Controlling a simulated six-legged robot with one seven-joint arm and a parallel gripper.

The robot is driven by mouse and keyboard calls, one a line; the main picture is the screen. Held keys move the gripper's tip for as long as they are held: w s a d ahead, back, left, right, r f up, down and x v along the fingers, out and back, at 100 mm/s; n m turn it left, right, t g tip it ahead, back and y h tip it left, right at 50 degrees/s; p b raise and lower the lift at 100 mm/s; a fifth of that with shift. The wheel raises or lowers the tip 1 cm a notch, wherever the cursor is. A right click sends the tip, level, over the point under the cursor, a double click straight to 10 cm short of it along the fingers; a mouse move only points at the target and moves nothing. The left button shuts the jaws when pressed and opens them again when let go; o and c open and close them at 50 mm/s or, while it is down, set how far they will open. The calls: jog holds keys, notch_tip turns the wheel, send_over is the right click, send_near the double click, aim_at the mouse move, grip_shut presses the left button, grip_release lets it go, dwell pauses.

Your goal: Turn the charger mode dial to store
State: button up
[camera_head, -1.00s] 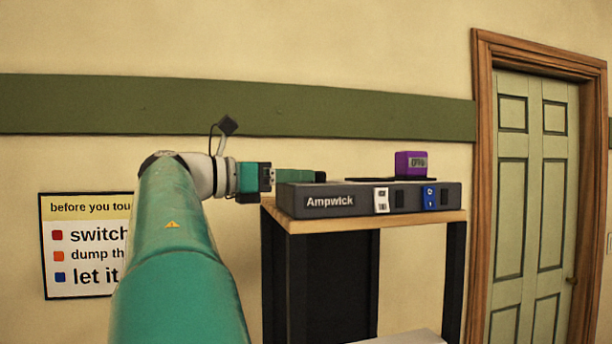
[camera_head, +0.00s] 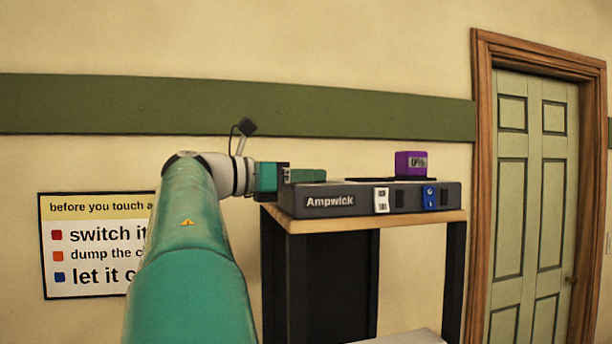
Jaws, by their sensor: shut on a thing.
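The charger is a dark grey box marked "Ampwick" (camera_head: 330,201) on a small wooden-topped stand. A purple block (camera_head: 410,164) reading 0% sits on its top. Its front has a white switch-like panel (camera_head: 381,200) and a blue one (camera_head: 430,197). My gripper (camera_head: 304,175) is at the charger's left end, at about the height of its top. The fingertips are mostly hidden, and a dark green piece shows there. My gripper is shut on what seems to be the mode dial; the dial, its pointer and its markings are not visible.
The stand (camera_head: 290,224) has dark legs and an open lower part. A sign (camera_head: 95,240) hangs on the wall at left, partly covered by my arm. A green door (camera_head: 530,200) is at right. The wall above the charger is clear.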

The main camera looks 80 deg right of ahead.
jog(key=shift+w+d+m+g+y, duration=0.1)
jog(key=shift+m+g+y, duration=0.55)
jog(key=shift+y, duration=0.25)
jog(key=shift+w+d+m+g+y, duration=0.1)
jog(key=shift+m+g+y, duration=0.45)
jog(key=shift+m+y, duration=0.3)
jog(key=o, duration=1)
jog(key=v, duration=1.3)
jog(key=shift+w+a, duration=0.15)
jog(key=shift+w, duration=0.25)
